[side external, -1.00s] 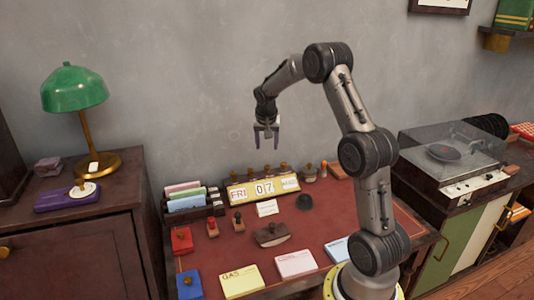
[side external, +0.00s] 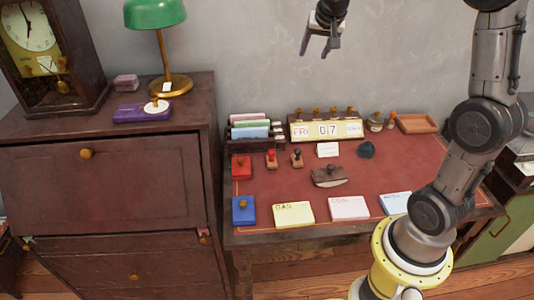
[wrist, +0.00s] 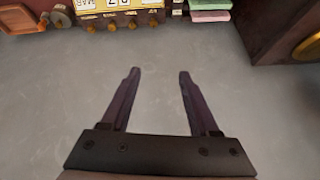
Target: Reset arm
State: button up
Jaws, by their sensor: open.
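My gripper (side external: 319,47) is at the top of the side view, raised well above the red-topped desk (side external: 275,180) in front of the grey wall. Its two fingers hang apart with nothing between them. In the wrist view my gripper (wrist: 157,75) is also open and empty, with both fingers seen against the bare wall. The upper part of my arm is cut off by the top edge of the side view.
The desk holds a calendar block (side external: 327,129), a card rack (side external: 252,128), red (side external: 241,167) and blue (side external: 243,210) boxes, stamps, a blotter (side external: 329,176) and paper pads (side external: 294,214). A cabinet (side external: 110,185) at left bears a green lamp (side external: 155,14) and a clock (side external: 45,50). Air around my gripper is clear.

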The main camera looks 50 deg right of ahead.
jog(key=s+a+r+n+t+y, duration=0.1)
jog(key=s+a+r+n, duration=0.1)
jog(key=s+a, duration=0.5)
jog(key=s+a+r+n+t+y, duration=0.1)
jog(key=s+a+r+n, duration=0.2)
jog(key=s+a, duration=0.35)
jog(key=s+a+f+n+g+y, duration=0.1)
jog(key=s+a+f+n+y, duration=0.1)
jog(key=s+a+f+n, duration=0.3)
jog(key=s+a+f, duration=0.3)
jog(key=s+f, duration=0.1)
jog(key=s, duration=0.3)
jog(key=shift+f+n, duration=0.15)
jog(key=shift+n, duration=0.15)
